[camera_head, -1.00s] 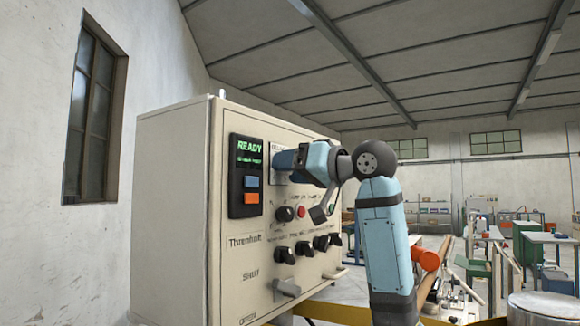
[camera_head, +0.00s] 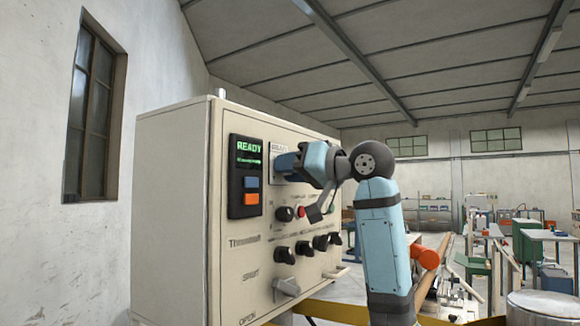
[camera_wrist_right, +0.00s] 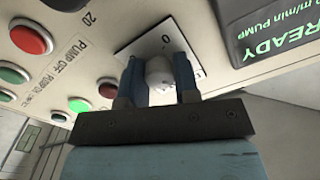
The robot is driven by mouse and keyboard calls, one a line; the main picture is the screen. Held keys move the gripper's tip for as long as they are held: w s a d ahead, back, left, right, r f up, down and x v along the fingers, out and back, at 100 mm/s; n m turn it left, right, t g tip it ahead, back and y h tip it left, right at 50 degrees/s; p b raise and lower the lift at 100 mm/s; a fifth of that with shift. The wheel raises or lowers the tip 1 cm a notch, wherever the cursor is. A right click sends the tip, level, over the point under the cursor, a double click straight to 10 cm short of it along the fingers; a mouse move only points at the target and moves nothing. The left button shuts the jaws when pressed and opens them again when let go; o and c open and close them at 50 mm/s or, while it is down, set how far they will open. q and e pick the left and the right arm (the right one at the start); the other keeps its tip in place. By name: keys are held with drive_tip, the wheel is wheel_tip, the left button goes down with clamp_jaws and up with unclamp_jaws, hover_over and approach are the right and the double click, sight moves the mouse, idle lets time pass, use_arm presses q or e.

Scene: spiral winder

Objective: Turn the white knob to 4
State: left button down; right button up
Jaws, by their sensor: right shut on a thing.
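The white knob (camera_wrist_right: 160,72) is on a light square dial plate (camera_wrist_right: 138,48) on the machine's panel, in the right wrist view. A "0" mark shows on the plate beyond the knob; the other numbers are mostly hidden. My right gripper (camera_wrist_right: 160,78) is shut on the knob, with one blue finger on each side of it. In the head view my right gripper (camera_head: 285,163) is against the upper panel and hides the knob, and part of the dial plate (camera_head: 277,150) shows behind it. My left gripper is in neither view.
The cream control cabinet (camera_head: 170,215) carries a READY display (camera_head: 248,150), several black knobs (camera_head: 285,255) and a red button (camera_head: 301,212) below my right arm. In the right wrist view, red and green buttons (camera_wrist_right: 32,38) sit left of the dial. Benches stand at the back right.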

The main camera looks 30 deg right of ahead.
drive_tip(key=shift+r+m+p, duration=0.2)
drive_tip(key=shift+m+p, duration=0.6)
drive_tip(key=shift+m, duration=0.4)
drive_tip(key=m+p, duration=0.2)
drive_tip(key=shift+m, duration=0.3)
drive_tip(key=shift+m+p, duration=0.7)
drive_tip(key=shift+m, duration=0.2)
drive_tip(key=shift+m+p, duration=0.4)
drive_tip(key=shift+m, duration=0.1)
drive_tip(key=m+p, duration=0.6)
drive_tip(key=shift+m+p, duration=1)
drive_tip(key=shift+p, duration=0.1)
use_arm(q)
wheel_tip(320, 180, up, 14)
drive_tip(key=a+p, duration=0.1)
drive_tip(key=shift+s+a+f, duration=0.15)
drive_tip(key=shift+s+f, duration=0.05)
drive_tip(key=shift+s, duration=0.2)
use_arm(e)
drive_tip(key=shift+f+m, duration=0.15)
drive_tip(key=shift+m, duration=0.45)
